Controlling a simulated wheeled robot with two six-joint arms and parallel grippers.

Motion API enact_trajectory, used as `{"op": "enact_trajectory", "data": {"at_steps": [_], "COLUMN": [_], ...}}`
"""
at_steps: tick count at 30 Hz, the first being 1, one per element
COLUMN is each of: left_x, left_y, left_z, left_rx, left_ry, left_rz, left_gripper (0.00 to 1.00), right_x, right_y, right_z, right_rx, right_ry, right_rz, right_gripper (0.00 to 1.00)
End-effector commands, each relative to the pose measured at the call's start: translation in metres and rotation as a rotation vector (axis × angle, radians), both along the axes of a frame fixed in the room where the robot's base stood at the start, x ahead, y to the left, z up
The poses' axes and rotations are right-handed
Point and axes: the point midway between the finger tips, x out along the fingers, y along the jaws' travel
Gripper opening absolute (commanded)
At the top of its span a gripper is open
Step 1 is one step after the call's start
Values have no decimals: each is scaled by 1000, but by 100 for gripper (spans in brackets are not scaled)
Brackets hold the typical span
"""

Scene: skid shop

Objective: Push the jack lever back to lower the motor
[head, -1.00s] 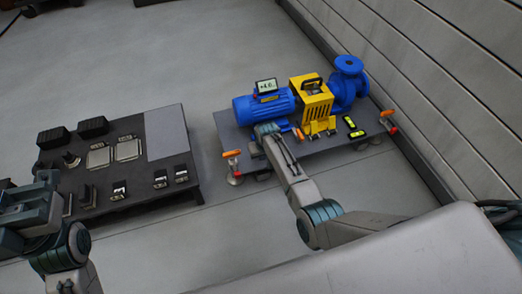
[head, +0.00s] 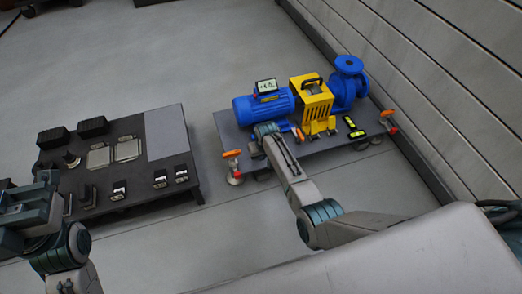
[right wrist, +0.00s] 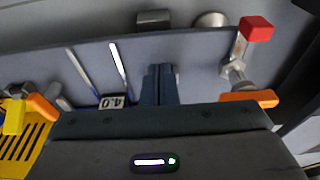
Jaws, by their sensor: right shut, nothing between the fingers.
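The blue motor (head: 263,106) sits on the left part of the dark skid plate (head: 235,133) in the head view. A small display (head: 266,86) stands on it. An orange lever (head: 231,153) is at the skid's front left corner. In the right wrist view an orange lever (right wrist: 250,96) and a red-ended lever (right wrist: 257,28) show at right. My right gripper (head: 268,130) is shut and empty at the motor's near side; its fingers (right wrist: 160,83) are over the plate in the right wrist view, apart from those levers. My left gripper (head: 20,225) is at the left edge, its fingers unclear.
A yellow guard (head: 311,98) and a blue pump (head: 347,82) stand right of the motor. A yellow-green level (head: 354,125) and another orange lever (head: 388,112) are at the plate's right. A low dark table (head: 168,133) holds several parts. A wall (head: 455,85) stands at right; floor is clear behind.

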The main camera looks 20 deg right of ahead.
Motion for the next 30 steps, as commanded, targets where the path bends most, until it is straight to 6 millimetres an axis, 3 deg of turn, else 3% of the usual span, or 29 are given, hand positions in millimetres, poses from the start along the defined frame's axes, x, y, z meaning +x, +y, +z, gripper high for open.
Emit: {"op": "enact_trajectory", "data": {"at_steps": [30], "left_x": [0], "left_y": [0], "left_z": [-14], "left_rx": [0], "left_ry": [0], "left_rz": [0], "left_gripper": [0], "right_x": [23], "right_y": [0], "right_z": [-4], "right_rx": [-1], "right_ry": [3], "right_rz": [0], "right_gripper": [0]}}
